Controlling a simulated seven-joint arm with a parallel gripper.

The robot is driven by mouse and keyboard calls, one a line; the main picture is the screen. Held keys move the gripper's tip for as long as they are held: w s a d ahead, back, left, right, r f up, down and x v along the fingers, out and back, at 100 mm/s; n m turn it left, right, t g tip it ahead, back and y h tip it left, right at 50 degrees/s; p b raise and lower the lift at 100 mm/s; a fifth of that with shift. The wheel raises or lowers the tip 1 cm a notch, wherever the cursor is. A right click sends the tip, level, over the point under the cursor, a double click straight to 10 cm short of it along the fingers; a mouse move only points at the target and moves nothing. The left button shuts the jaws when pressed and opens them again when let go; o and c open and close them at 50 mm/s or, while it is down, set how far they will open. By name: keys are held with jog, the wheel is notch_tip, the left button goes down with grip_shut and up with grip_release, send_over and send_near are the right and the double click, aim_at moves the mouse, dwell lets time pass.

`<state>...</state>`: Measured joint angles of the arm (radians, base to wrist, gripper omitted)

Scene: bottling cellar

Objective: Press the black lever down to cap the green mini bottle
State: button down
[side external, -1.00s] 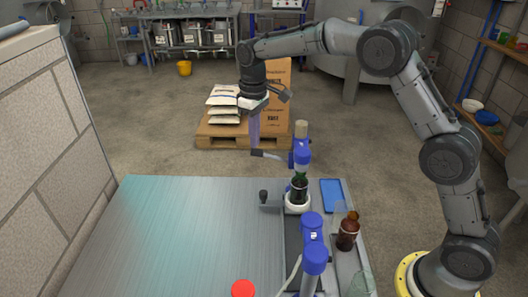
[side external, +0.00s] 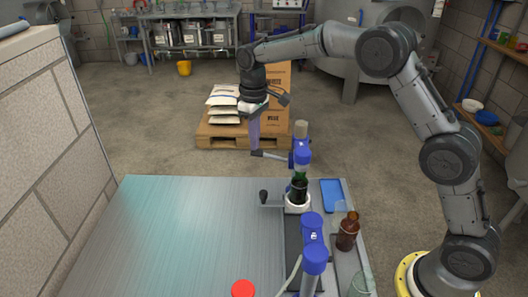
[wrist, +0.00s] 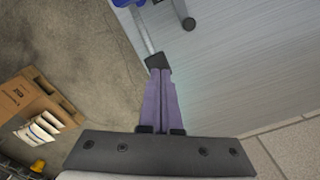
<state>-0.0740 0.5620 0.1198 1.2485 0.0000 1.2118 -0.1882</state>
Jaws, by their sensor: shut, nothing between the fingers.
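The black lever (side external: 271,155) sticks out left, roughly level, from the blue head (side external: 302,153) of the bench capper. The green mini bottle (side external: 299,186) stands upright under that head, in the white round base. My gripper (side external: 255,148) is shut and empty, its purple fingers pointing down at the lever's free end. In the wrist view, the fingertips (wrist: 159,72) overlap the lever's black grip (wrist: 156,60); they look at or just above it, but I cannot tell if they touch. The bottle is hidden in the wrist view.
A black-knobbed arm (side external: 264,197) juts left from the capper base. Near it are a blue tray (side external: 332,195), a brown bottle (side external: 348,233), a second blue-topped stand (side external: 312,227) and a red button (side external: 243,289). The bench's left side (side external: 180,230) is clear.

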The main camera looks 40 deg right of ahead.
aim_at(257, 152)
jog(key=shift+f, duration=0.3)
jog(key=shift+s+d+f, duration=0.1)
jog(key=shift+s+f, duration=0.1)
jog(key=shift+f, duration=1.65)
dwell(2.3)
jog(key=shift+r, duration=0.1)
jog(key=shift+r, duration=4.55)
